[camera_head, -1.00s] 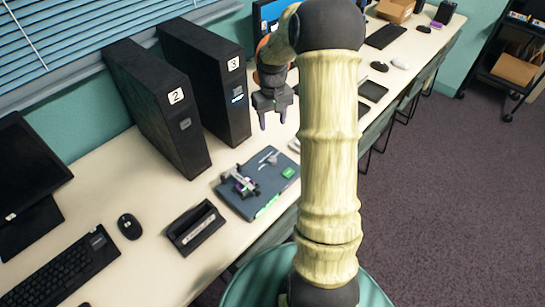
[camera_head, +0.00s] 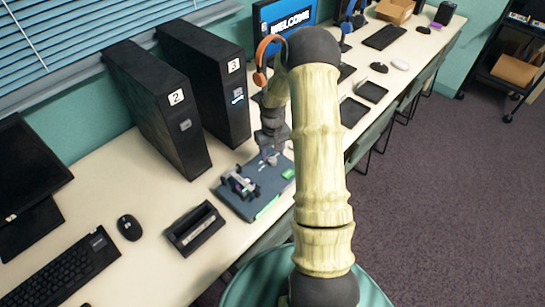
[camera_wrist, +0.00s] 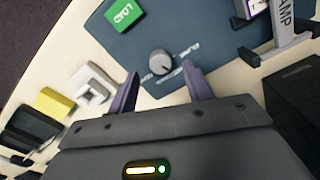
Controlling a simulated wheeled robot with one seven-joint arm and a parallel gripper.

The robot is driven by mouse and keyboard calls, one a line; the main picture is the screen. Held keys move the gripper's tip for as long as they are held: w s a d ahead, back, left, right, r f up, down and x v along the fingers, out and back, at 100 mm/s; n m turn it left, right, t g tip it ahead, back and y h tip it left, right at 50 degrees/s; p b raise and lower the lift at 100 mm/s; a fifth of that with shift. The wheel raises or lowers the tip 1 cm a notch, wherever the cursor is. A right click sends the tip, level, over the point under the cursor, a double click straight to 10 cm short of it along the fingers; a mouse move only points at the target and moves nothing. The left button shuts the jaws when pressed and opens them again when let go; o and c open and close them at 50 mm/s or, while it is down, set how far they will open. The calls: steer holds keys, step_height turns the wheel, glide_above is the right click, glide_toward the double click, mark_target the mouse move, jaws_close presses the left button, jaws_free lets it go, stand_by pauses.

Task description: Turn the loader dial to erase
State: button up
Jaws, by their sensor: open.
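The loader (camera_head: 236,201) is a flat blue-grey board on the table in front of the computer towers. In the wrist view the board (camera_wrist: 205,40) carries a grey round dial (camera_wrist: 161,62) with small white lettering around its near side, too blurred to read. A green LOAD block (camera_wrist: 123,14) and a lever clamp (camera_wrist: 285,38) sit on the same board. My gripper (camera_wrist: 162,84) is open, its two dark fingers on either side of and just short of the dial, not seen touching it. In the head view my gripper (camera_head: 269,155) is over the board's far part and hides the dial.
Black towers 2 (camera_head: 160,110) and 3 (camera_head: 208,80) stand close behind the board. A black tray (camera_head: 195,228) and a mouse (camera_head: 130,227) lie to its left. Orange headphones (camera_head: 262,60) hang near the WELCOME monitor (camera_head: 290,28).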

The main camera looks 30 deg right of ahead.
mark_target(273, 159)
steer(key=shift+f, duration=1.6)
steer(key=c, duration=1)
steer(key=shift+o, duration=0.2)
